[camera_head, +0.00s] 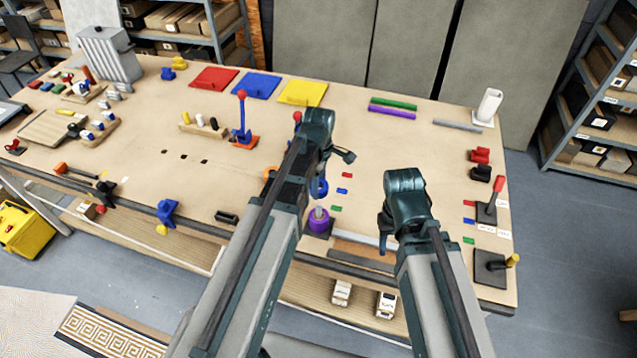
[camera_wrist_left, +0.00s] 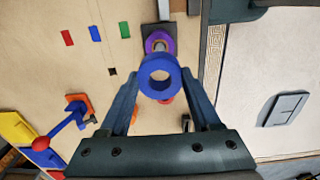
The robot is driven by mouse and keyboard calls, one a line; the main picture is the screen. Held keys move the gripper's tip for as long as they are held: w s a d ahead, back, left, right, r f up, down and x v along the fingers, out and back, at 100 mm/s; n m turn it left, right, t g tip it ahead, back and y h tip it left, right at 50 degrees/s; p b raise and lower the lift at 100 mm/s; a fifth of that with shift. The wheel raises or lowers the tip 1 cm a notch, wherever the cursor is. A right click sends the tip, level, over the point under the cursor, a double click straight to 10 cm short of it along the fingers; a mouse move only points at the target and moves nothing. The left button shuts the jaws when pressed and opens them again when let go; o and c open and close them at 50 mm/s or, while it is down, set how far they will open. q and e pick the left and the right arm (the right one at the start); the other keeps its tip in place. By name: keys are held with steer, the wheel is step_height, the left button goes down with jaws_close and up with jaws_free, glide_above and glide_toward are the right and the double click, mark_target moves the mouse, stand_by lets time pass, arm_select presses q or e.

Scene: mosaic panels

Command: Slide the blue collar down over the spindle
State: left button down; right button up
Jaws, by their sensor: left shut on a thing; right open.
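The blue collar (camera_wrist_left: 160,93) is a thick ring held between the fingertips of my left gripper (camera_wrist_left: 160,84) in the left wrist view. In the head view the blue collar (camera_head: 321,189) shows partly beside my left arm, which hides most of that gripper. The spindle (camera_head: 319,213) stands on a dark square base with a purple collar (camera_head: 319,224) around it. In the wrist view the purple collar (camera_wrist_left: 151,41) lies just beyond the blue one, which appears above and apart from it. My right gripper (camera_head: 385,237) is open, low at the right of the spindle and partly hidden by its wrist.
Small red, green and blue tiles (camera_head: 345,175) lie right of the spindle. A blue lever with a red knob (camera_head: 242,115) stands left of my left arm. A grey bar (camera_head: 362,258) lies near the table's front edge. The middle right of the table is clear.

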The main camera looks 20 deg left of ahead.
arm_select(q)
steer(key=b, duration=0.5)
glide_above(319, 206)
steer(key=shift+w+f, duration=0.15)
steer(key=shift+f, duration=2.6)
steer(key=shift+f+b, duration=3.35)
steer(key=shift+b, duration=0.1)
jaws_free()
steer(key=shift+r, duration=0.15)
step_height(319, 206, up, 14)
steer(key=p, duration=1.4)
steer(key=shift+f, duration=0.2)
